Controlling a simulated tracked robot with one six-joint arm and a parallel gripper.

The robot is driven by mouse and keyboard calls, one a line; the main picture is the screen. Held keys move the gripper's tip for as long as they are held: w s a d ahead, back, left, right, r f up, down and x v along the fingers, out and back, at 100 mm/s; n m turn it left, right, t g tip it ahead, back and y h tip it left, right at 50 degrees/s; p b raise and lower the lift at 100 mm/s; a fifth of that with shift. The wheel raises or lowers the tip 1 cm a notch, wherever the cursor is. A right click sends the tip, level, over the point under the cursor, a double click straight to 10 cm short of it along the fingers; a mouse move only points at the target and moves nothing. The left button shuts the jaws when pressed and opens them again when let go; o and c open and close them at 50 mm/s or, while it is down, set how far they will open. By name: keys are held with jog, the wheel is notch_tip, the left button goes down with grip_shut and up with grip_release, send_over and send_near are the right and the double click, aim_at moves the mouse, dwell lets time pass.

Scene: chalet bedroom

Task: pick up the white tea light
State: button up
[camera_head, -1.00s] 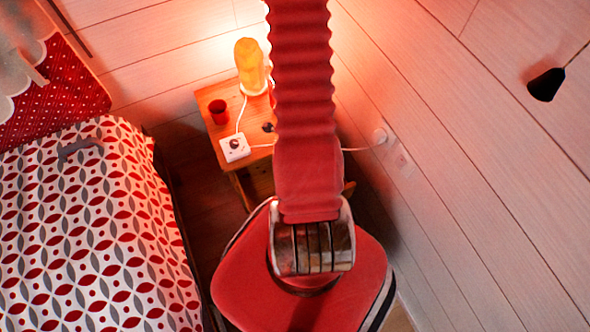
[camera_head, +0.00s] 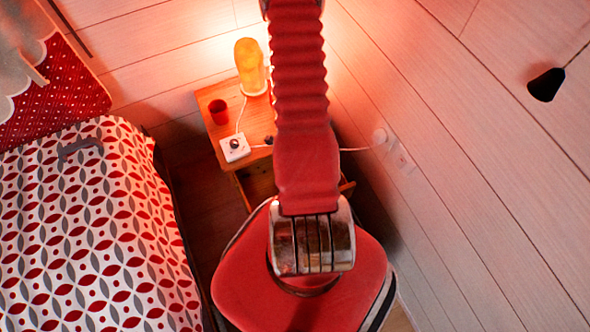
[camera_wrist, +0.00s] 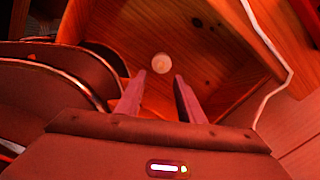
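The white tea light (camera_wrist: 161,63) is a small pale round disc inside a wooden compartment (camera_wrist: 215,60) in the wrist view. My gripper (camera_wrist: 160,76) is open, with its two fingers apart and nothing between them. In the picture, the tea light sits just beyond the fingertips, roughly centred between them. I cannot tell the exact gap in depth. The tea light does not show in the head view, where my red arm blocks part of the nightstand (camera_head: 222,90) and my gripper is out of sight.
A yellow lamp (camera_head: 250,67), a red cup (camera_head: 218,112) and a white socket block (camera_head: 235,147) stand on the nightstand. A white cable (camera_wrist: 268,45) runs beside the compartment. A patterned bed (camera_head: 90,230) is at left and a plank wall (camera_head: 470,170) at right.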

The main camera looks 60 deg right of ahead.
jog(key=shift+f, duration=0.95)
jog(key=shift+f, duration=0.1)
jog(key=shift+d+f, duration=0.2)
jog(key=shift+f, duration=2.3)
jog(key=shift+c, duration=0.4)
grip_shut()
